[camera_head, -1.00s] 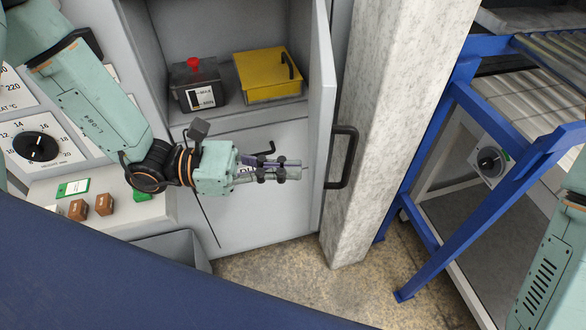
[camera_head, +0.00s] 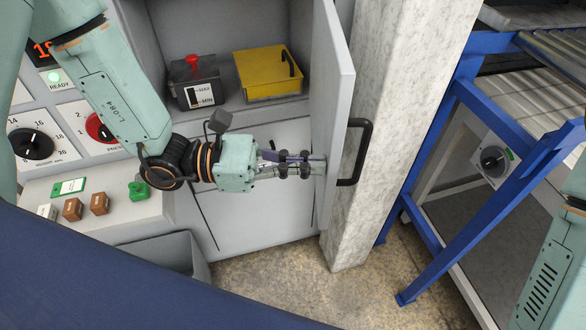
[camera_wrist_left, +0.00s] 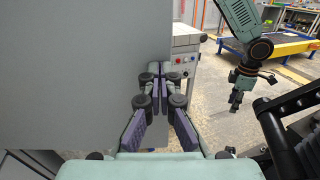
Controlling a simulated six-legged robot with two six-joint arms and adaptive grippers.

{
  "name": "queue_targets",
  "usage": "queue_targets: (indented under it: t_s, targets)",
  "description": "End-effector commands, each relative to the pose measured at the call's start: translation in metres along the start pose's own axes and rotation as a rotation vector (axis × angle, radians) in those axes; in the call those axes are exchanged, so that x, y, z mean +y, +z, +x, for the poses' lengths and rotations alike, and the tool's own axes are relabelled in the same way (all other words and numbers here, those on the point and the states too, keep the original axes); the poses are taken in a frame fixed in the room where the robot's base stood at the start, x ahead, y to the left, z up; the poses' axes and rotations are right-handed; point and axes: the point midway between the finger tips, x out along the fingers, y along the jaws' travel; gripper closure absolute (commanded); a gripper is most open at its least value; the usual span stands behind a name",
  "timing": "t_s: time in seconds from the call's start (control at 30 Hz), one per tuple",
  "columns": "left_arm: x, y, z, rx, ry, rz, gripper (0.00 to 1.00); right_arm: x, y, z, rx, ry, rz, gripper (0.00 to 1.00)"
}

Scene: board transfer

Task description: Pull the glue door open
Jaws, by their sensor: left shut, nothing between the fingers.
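The glue door (camera_head: 333,90) is a light grey panel standing ajar at the right side of the cabinet, with a black bar handle (camera_head: 355,152) on its outer face. My left gripper (camera_head: 318,165) is shut and empty, on the inner side of the door, its tips at or very near the panel; contact is hard to tell. In the left wrist view the door (camera_wrist_left: 85,75) fills the left side, beside the shut fingers (camera_wrist_left: 160,75). My right gripper (camera_wrist_left: 236,100) hangs small in the left wrist view; its jaws are too small to read.
Inside the cabinet are a grey box with a red knob (camera_head: 195,80) and a yellow box (camera_head: 268,73). A pale pillar (camera_head: 395,130) stands just right of the door. A blue conveyor frame (camera_head: 465,195) is farther right. Bare floor (camera_head: 290,280) lies below.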

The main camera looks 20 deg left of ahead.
Motion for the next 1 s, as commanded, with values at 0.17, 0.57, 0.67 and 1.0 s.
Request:
queue_targets:
  t_s: [0.17, 0.57, 0.67, 1.0]
  targets:
    - [-0.003, -0.006, 0.018, 0.004, -0.005, 0.003, 1.0, 0.0, 0.0, 0.024, 0.0, 0.0, 0.0, 0.6]
    - [-0.002, -0.004, 0.054, 0.007, -0.003, 0.001, 1.0, 0.0, 0.0, 0.051, 0.0, 0.0, 0.0, 0.6]
    - [-0.002, -0.004, 0.059, 0.007, -0.001, 0.003, 1.0, 0.0, 0.0, 0.053, 0.0, 0.0, 0.0, 0.6]
    - [-0.001, -0.002, 0.061, 0.004, 0.003, 0.002, 1.0, 0.0, 0.0, 0.054, 0.0, 0.0, 0.0, 0.6]
